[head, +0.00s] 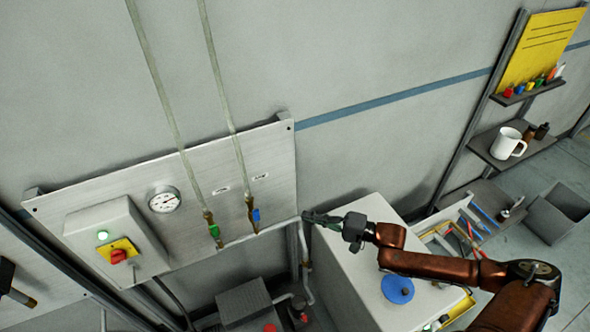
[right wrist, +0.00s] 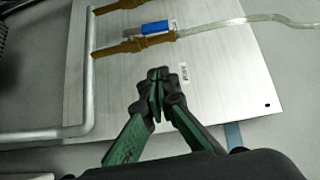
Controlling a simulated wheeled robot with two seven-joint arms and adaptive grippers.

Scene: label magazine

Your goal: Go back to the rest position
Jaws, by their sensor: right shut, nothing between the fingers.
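My right gripper (head: 309,217) is shut and empty. In the head view it is by the lower right edge of the metal wall panel (head: 275,150), above the grey cabinet top. In the right wrist view its dark green fingers (right wrist: 157,78) are closed together in front of the panel, apart from the brass fittings as far as I can tell. A brass fitting with a blue tag (head: 256,215) hangs on the panel; the blue tag also shows in the right wrist view (right wrist: 156,28). A fitting with a green tag (head: 214,231) is to its left. My left gripper is not in view.
A control box (head: 112,238) with a red knob and a round gauge (head: 163,200) are on the panel. A blue disc (head: 397,289) lies on the cabinet (head: 350,262). Shelves with a white mug (head: 507,143) stand at the right.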

